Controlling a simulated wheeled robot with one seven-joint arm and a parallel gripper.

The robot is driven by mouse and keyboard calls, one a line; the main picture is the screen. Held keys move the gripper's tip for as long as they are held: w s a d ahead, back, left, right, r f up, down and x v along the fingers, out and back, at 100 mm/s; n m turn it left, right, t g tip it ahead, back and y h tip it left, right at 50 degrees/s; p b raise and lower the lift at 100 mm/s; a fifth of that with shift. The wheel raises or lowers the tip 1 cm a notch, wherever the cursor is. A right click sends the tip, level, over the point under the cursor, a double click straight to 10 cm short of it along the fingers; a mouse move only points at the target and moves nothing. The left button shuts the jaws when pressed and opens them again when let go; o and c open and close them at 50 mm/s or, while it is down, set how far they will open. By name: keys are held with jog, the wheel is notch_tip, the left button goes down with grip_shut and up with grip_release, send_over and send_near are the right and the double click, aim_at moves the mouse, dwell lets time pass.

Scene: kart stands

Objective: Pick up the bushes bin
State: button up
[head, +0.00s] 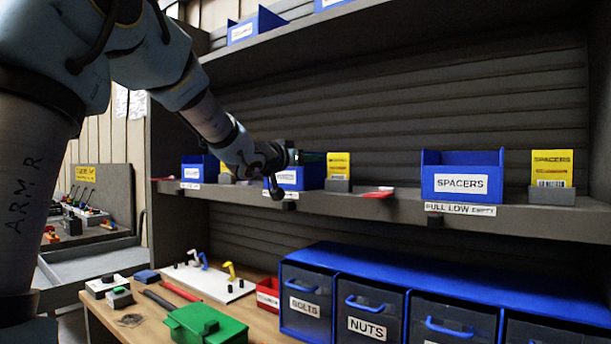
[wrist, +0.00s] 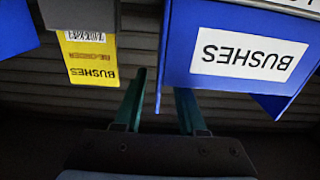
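The blue bushes bin (head: 297,178) stands on the middle shelf. Its white BUSHES label shows upside down in the wrist view (wrist: 247,53), where the bin fills the upper right. My gripper (wrist: 161,84) is open, with two green fingers apart. One side wall of the bin shows between the fingers. The left finger has a visible gap to that wall; the right finger is partly covered by the bin, so contact there cannot be told. In the head view, my gripper (head: 312,157) is at the top of the bin and its wrist hides part of it.
A yellow BUSHES re-order card (wrist: 88,58) stands beside the bin, also visible in the head view (head: 338,165). A red flat item (head: 378,193) lies on the shelf. The SPACERS bin (head: 462,177) is farther right. An upper shelf (head: 400,35) overhangs; blue drawers (head: 400,270) stand below.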

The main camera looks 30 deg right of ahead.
jog(key=p+x, duration=0.1)
jog(key=x, duration=0.3)
jog(key=shift+f, duration=0.1)
jog(key=shift+c, duration=0.3)
grip_shut()
dwell(1.0)
